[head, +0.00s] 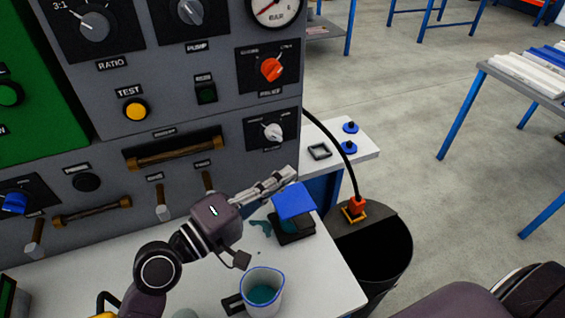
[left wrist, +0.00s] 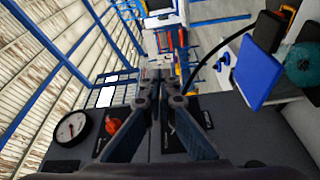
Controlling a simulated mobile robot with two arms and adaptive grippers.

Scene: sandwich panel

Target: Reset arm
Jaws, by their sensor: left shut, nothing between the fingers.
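My left arm comes in from the lower left in the head view. Its gripper (head: 288,174) is shut and empty, pointing right in front of the panel's lower right part. In the left wrist view the two fingers (left wrist: 158,76) meet at their tips with nothing between them. In the head view the gripper is just above and left of a blue square plate (head: 293,201) on a black stand; I cannot tell how far above. The plate also shows at the right of the left wrist view (left wrist: 252,74). My right gripper is not in view.
The grey control panel (head: 215,118) stands close behind the arm. A blue-rimmed jug (head: 278,297) with teal liquid stands on the white table (head: 335,285). Teal spill marks lie near the stand. A black bin (head: 386,268) stands right of the table. Open floor lies beyond.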

